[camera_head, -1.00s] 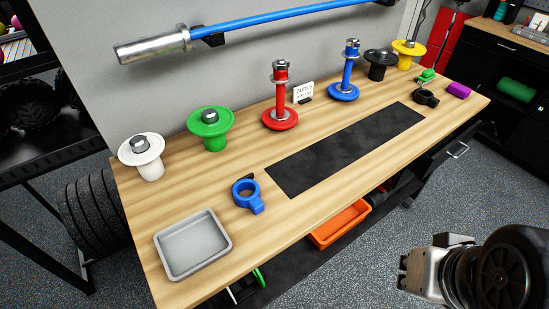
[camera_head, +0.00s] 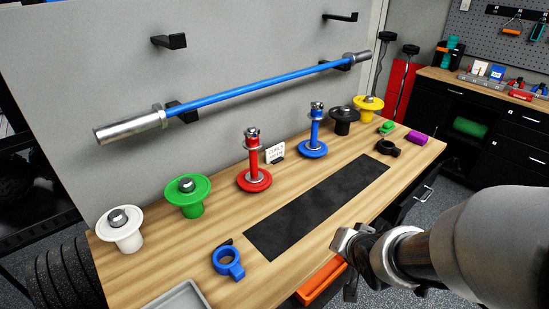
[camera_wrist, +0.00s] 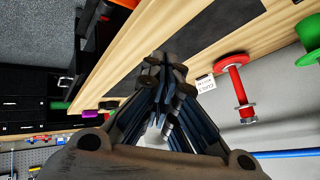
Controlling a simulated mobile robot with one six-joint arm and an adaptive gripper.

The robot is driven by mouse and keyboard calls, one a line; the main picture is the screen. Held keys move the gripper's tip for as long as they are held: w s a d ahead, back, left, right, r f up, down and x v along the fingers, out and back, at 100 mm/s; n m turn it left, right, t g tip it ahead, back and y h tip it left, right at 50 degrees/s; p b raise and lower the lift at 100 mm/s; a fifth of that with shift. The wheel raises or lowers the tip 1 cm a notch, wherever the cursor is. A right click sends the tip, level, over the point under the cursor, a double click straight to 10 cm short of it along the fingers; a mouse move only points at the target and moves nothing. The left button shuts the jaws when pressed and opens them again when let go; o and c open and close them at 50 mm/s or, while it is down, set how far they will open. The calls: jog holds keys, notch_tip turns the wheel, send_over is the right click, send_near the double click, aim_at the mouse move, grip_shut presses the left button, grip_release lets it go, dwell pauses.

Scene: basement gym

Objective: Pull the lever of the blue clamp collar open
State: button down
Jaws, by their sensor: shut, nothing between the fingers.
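The blue clamp collar (camera_head: 222,269) lies flat on the wooden bench at its front left, left of the black mat. A blue tab sticks out at its front right, and a small black piece shows at its back edge. It is too small to tell how its lever sits. My gripper (camera_wrist: 163,70) is shut and empty in the wrist view, with its fingers pointing towards the bench's front edge. In the head view my arm reaches in from the right, its end near the bench's front edge and apart from the collar. The collar does not show in the wrist view.
The black mat (camera_head: 315,211) lies right of the collar. A grey tray (camera_head: 168,300) stands at front left. White (camera_head: 121,236), green (camera_head: 190,205), red (camera_head: 254,180) and blue (camera_head: 313,149) stands line the back. A black collar (camera_head: 388,148) lies at the far right.

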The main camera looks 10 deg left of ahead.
jog(key=w+a+f+m+y+p, duration=0.1)
jog(key=w+a+f+y+p, duration=0.15)
jog(key=a+f, duration=0.35)
jog(key=m+y+p, duration=0.1)
jog(key=m+y, duration=0.2)
jog(key=y, duration=0.2)
send_near(244, 250)
jog(key=shift+g, duration=0.3)
jog(key=d+r, duration=0.1)
jog(key=s+d+r, duration=0.1)
jog(key=d+r, duration=0.1)
jog(key=d, duration=0.1)
jog(key=shift+s, duration=0.25)
jog(key=shift+s+a+f, duration=0.1)
jog(key=shift+s+a, duration=0.2)
jog(key=shift+a, duration=0.1)
jog(key=b+x, duration=0.2)
jog(key=x, duration=0.8)
jog(key=shift+a+f+b, duration=0.15)
jog(key=shift+a+b, duration=0.1)
jog(key=shift+b, duration=0.1)
jog(key=shift+w+a, duration=0.85)
jog(key=shift+a, duration=0.05)
jog(key=shift+w+a+b, duration=0.3)
jog(key=shift+w+a, duration=0.1)
jog(key=shift+a, duration=0.05)
jog(key=shift+r, duration=0.25)
